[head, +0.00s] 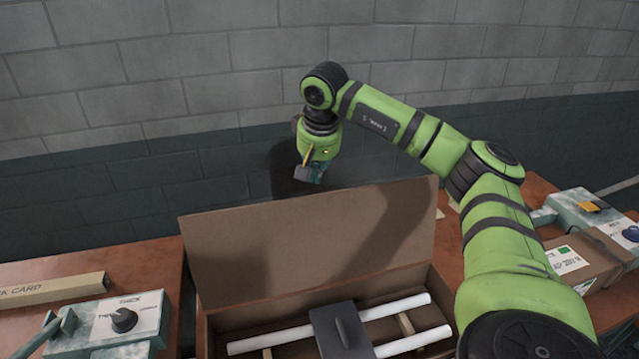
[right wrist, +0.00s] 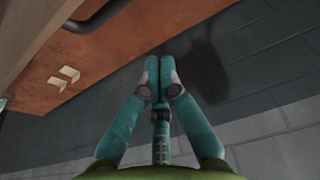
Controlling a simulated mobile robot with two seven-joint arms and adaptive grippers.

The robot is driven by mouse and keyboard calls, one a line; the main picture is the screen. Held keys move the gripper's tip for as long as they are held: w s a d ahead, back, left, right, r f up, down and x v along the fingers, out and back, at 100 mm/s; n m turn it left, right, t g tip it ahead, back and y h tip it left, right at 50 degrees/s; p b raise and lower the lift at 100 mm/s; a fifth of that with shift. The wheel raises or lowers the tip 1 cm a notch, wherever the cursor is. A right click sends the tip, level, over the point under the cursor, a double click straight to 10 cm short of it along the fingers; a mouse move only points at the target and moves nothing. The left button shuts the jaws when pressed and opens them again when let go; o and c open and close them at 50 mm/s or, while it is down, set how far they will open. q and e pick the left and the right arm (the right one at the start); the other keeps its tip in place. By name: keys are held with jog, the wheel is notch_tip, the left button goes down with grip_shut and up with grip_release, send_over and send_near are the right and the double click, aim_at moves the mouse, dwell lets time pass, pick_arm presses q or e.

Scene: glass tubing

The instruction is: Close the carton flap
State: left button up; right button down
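The carton (head: 205,335) stands open at the bottom middle of the head view. Its wide brown flap (head: 310,240) stands up along the far side, leaning slightly back. White tubes (head: 275,339) lie inside on wooden supports, with a dark grey piece (head: 340,330) across them. My right gripper (head: 308,176) is beyond the flap and above its top edge, near the wall, apart from the flap as far as I can tell. In the right wrist view the fingertips of my right gripper (right wrist: 160,75) are together with nothing visible between them. My left gripper is not in view.
A grey block wall (head: 200,90) rises close behind the table (head: 150,265). A device with a black knob (head: 124,320) and a long cardboard piece (head: 55,289) are at left. A labelled box (head: 590,258) is at right. Small pale blocks (right wrist: 62,78) lie near the table edge.

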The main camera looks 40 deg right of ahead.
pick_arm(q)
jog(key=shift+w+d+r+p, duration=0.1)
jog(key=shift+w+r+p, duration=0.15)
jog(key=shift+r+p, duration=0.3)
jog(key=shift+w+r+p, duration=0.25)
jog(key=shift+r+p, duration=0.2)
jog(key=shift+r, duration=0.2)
pick_arm(e)
jog(key=s, duration=0.1)
jog(key=s+a+f, duration=0.1)
jog(key=s, duration=0.1)
jog(key=shift+a+f, duration=0.3)
jog(key=shift+a, duration=0.05)
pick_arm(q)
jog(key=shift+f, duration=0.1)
pick_arm(e)
jog(key=shift+d, duration=0.15)
